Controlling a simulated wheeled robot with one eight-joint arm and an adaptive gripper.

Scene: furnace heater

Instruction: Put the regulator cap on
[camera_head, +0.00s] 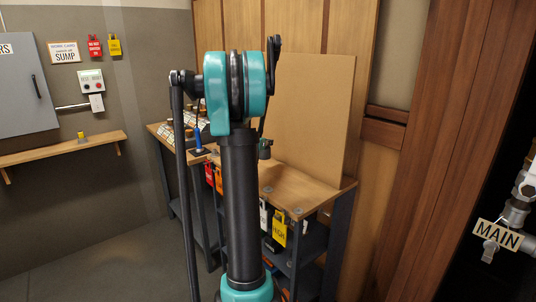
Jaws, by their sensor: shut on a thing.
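My own teal and black arm fills the middle of the head view. Its far end is not seen clearly, and I cannot make out my gripper or anything held in it. I cannot pick out the regulator cap. A small dark greenish object (265,149) shows on or just above the bench, right behind my arm, and I cannot tell what it is. At the right edge are grey pipe fittings (517,212) with a tag reading MAIN (497,235). No regulator can be told for sure there.
A wooden workbench (316,188) with dark legs stands behind my arm. Coloured tags, including a yellow one (279,229), hang below its front edge. A blue-handled item (198,139) stands at its left. A wall shelf (60,149) is left. Wooden boards (425,150) flank the pipe recess.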

